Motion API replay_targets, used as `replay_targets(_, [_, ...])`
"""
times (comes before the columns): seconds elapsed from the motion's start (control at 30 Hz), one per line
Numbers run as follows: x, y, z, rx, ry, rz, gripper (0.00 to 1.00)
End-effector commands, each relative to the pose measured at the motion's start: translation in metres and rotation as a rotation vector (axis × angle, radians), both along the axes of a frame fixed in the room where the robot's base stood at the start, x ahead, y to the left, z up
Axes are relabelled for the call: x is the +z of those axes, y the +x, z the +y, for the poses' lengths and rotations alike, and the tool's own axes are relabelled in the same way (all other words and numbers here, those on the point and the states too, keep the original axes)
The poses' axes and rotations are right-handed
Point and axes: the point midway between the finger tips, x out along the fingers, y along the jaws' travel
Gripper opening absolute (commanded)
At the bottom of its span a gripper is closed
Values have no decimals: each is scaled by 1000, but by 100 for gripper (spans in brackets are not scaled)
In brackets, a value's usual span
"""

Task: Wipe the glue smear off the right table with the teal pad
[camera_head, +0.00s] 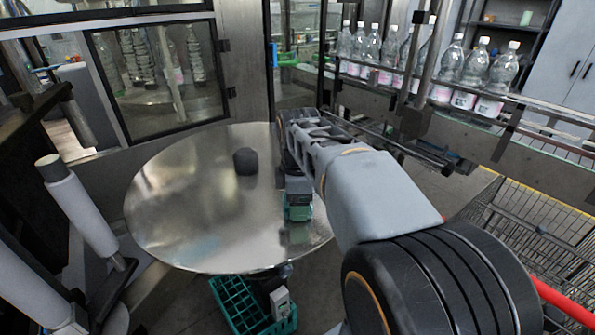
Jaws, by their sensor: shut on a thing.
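The teal pad (299,212) is in my gripper (298,196), over the right part of a round shiny metal table (190,215). My arm reaches in from the lower right, and its links hide the table's right edge. My gripper is shut on the pad. A greenish reflection shows just below the pad; I cannot tell whether the pad touches the tabletop. I cannot make out the glue smear among the tabletop's reflections; it may be hidden by my arm or the pad.
A small dark block-like object (245,161) stands on the table left of my gripper. A green crate (238,303) is below the table's front edge. Bottles (450,62) line a conveyor at the back right. A white roll (82,208) stands at left. The table's left half is clear.

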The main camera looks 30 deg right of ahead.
Motion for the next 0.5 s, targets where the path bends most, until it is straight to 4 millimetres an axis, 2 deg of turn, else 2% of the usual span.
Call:
replay_targets(0.1, [27,0,-1,-1,-1,-3,46])
replay_targets(0.5, [62,0,2,7,0,-1,46])
